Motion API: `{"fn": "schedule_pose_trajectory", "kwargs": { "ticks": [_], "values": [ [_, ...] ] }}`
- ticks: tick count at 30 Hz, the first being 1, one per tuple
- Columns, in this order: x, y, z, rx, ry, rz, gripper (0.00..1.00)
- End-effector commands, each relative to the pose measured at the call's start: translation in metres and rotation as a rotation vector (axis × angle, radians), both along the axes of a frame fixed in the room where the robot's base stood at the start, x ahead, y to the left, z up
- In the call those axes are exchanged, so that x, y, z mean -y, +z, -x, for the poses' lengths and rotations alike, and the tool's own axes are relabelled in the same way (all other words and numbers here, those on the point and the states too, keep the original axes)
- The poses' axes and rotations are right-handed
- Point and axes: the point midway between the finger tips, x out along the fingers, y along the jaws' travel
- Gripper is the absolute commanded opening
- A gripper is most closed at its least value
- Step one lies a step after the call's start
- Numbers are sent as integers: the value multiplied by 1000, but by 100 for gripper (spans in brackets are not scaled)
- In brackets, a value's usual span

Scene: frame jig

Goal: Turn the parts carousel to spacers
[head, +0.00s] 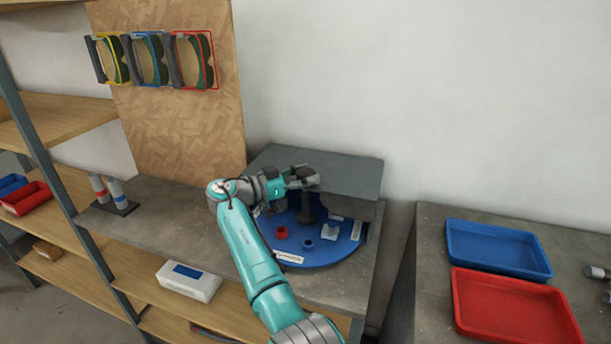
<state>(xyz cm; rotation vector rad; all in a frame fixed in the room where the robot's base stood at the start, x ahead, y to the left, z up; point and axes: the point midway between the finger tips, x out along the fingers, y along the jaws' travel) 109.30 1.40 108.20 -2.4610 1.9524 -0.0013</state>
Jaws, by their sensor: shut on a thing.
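The parts carousel (326,251) is a round blue disc on the grey bench, partly under a grey cover. It carries a red ring (281,232), a blue ring (308,245) and white pieces (330,230). White labels sit on its rim, one at the front (289,258) and one at the right (356,230); their text is too small to read. A dark upright post (308,207) stands on the disc. My gripper (303,180) is at the top of this post and shut on it; the fingertips hide the post's upper end.
The grey cover (330,172) stands close behind my gripper. A wooden board (180,120) with hanging frames rises at the left. Blue (497,277) and red (512,333) trays lie on the right table.

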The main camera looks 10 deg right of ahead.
Motion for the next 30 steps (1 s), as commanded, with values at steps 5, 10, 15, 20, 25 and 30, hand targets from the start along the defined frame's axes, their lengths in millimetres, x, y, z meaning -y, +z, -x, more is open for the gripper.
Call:
{"fn": "schedule_pose_trajectory", "kwargs": {
  "ticks": [5,10,15,20,25,30],
  "values": [
    [1,-2,0,-2,-7,-1,0],
    [1,-2,0,-3,-8,-1,0],
    [1,-2,0,-3,-8,-1,57],
    [1,-1,0,-2,-7,-1,78],
    [0,-1,0,-1,-7,-1,78],
    [-5,-1,1,-1,-6,-1,78]
  ]
}}
